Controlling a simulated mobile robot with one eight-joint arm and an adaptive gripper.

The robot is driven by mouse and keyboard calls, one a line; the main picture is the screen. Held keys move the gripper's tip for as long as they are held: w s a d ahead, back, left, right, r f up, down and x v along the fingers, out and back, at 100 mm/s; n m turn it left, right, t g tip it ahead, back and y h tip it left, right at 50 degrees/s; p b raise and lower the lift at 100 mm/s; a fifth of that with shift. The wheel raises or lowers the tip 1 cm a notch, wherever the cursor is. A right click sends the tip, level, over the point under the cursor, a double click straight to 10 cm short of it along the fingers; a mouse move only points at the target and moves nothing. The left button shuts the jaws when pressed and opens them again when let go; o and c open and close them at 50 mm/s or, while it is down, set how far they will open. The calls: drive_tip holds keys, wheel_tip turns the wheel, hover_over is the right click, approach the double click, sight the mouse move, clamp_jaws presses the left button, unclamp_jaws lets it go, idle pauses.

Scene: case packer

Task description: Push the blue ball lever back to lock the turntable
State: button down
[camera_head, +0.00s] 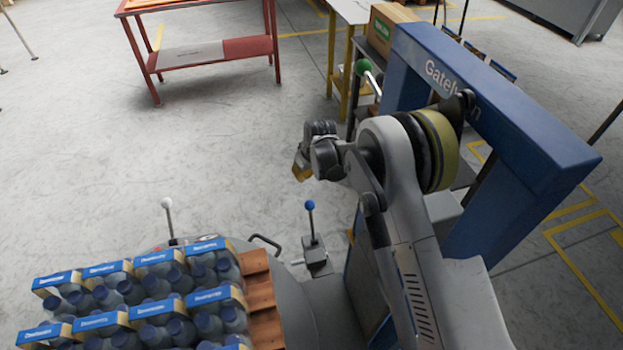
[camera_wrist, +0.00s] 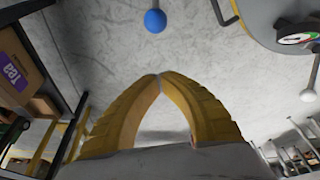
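The blue ball lever (camera_head: 310,206) stands nearly upright on a grey block at the right edge of the grey turntable (camera_head: 287,303). In the wrist view its blue ball (camera_wrist: 155,21) shows at the top, beyond my fingertips and apart from them. My gripper (camera_head: 299,173) hangs above and behind the lever in the head view, touching nothing. In the wrist view its yellow fingers (camera_wrist: 160,76) meet at the tips with nothing held between them. The turntable edge also shows at the upper right of the wrist view.
A white ball lever (camera_head: 167,204) stands behind the turntable. Bottle packs (camera_head: 150,285) sit on a wooden pallet (camera_head: 262,300) there. A blue machine frame (camera_head: 500,130) and a green ball lever (camera_head: 363,67) are at the right. Open floor lies behind the levers.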

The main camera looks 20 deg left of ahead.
drive_tip(key=shift+s+r, duration=0.1)
drive_tip(key=shift+s, duration=0.05)
wheel_tip(320, 180, down, 10)
drive_tip(key=b, duration=0.6)
drive_tip(key=shift+s+d+r, duration=0.2)
drive_tip(key=shift+d+r, duration=0.05)
drive_tip(key=shift+d, duration=0.05)
drive_tip(key=shift+s+r, duration=0.1)
idle(0.3)
